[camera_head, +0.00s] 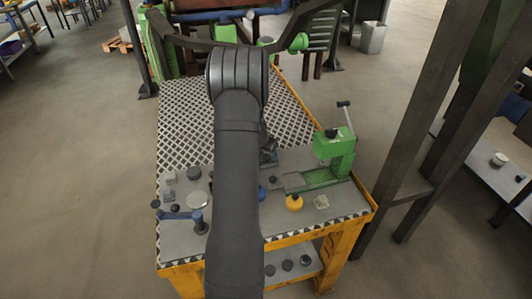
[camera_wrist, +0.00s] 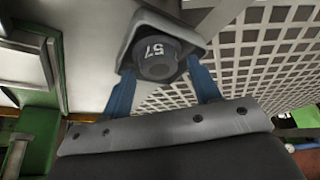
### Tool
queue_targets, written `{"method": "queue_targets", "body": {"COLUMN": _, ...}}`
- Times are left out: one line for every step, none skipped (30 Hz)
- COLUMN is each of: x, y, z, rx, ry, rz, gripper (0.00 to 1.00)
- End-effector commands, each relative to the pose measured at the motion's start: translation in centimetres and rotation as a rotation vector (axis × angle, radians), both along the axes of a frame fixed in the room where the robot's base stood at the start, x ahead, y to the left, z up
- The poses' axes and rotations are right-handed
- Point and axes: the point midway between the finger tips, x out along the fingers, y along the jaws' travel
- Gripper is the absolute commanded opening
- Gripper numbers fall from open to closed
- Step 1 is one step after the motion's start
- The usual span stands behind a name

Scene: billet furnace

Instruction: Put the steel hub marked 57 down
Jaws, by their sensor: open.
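The steel hub marked 57 (camera_wrist: 157,66) is a dark grey round piece with a white number on its face, in the upper middle of the wrist view. It sits in or against a grey square holder with rounded corners (camera_wrist: 188,34). My gripper (camera_wrist: 162,80) is open, with one blue finger on either side below the hub. Whether either finger touches the hub is not clear. In the head view my arm covers the middle of the bench, and the hub and fingers cannot be made out there.
A green vise (camera_head: 335,155) stands on the bench's right side, with a yellow round piece (camera_head: 294,202) in front of it. A blue-handled tool (camera_head: 182,215) and small pieces lie at left. The perforated bench top (camera_head: 185,115) is largely bare at the back. Dark posts rise at right.

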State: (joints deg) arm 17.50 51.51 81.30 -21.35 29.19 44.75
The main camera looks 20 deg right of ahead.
Motion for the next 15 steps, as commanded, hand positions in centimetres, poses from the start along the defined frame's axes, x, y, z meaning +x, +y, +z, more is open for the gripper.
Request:
{"method": "queue_targets", "body": {"x": -0.3, "y": 0.3, "z": 0.9, "rx": 0.0, "ry": 0.0, "rz": 0.001, "gripper": 0.6}}
{"method": "queue_targets", "body": {"x": -0.4, "y": 0.5, "z": 1.5, "rx": 0.0, "ry": -0.001, "rz": 0.001, "gripper": 0.6}}
{"method": "queue_targets", "body": {"x": -0.5, "y": 0.7, "z": 2.3, "rx": -0.001, "ry": -0.005, "rz": 0.001, "gripper": 0.6}}
{"method": "queue_targets", "body": {"x": -0.7, "y": 0.8, "z": 2.9, "rx": -0.002, "ry": -0.005, "rz": 0.001, "gripper": 0.6}}
{"method": "queue_targets", "body": {"x": -0.8, "y": 1.0, "z": 3.6, "rx": -0.002, "ry": -0.006, "rz": 0.001, "gripper": 0.6}}
{"method": "queue_targets", "body": {"x": -1.0, "y": 1.2, "z": 4.3, "rx": -0.002, "ry": -0.006, "rz": 0.001, "gripper": 0.6}}
{"method": "queue_targets", "body": {"x": -1.2, "y": 1.3, "z": 4.9, "rx": -0.003, "ry": -0.007, "rz": 0.001, "gripper": 0.6}}
{"method": "queue_targets", "body": {"x": -1.3, "y": 1.5, "z": 5.5, "rx": -0.003, "ry": -0.007, "rz": 0.001, "gripper": 0.6}}
{"method": "queue_targets", "body": {"x": -1.5, "y": 1.7, "z": 6.3, "rx": -0.003, "ry": -0.008, "rz": 0.0, "gripper": 0.6}}
{"method": "queue_targets", "body": {"x": -1.6, "y": 1.8, "z": 6.8, "rx": -0.003, "ry": -0.008, "rz": 0.0, "gripper": 0.6}}
{"method": "queue_targets", "body": {"x": -1.8, "y": 2.0, "z": 7.3, "rx": -0.004, "ry": -0.009, "rz": 0.001, "gripper": 0.6}}
{"method": "queue_targets", "body": {"x": -2.0, "y": 2.2, "z": 7.9, "rx": -0.004, "ry": -0.009, "rz": 0.001, "gripper": 0.6}}
{"method": "queue_targets", "body": {"x": -2.1, "y": 2.3, "z": 8.3, "rx": -0.003, "ry": -0.009, "rz": 0.001, "gripper": 0.6}}
{"method": "queue_targets", "body": {"x": -2.2, "y": 2.4, "z": 8.8, "rx": -0.003, "ry": -0.009, "rz": 0.001, "gripper": 0.6}}
{"method": "queue_targets", "body": {"x": -2.3, "y": 2.6, "z": 9.2, "rx": -0.004, "ry": -0.009, "rz": 0.001, "gripper": 0.6}}
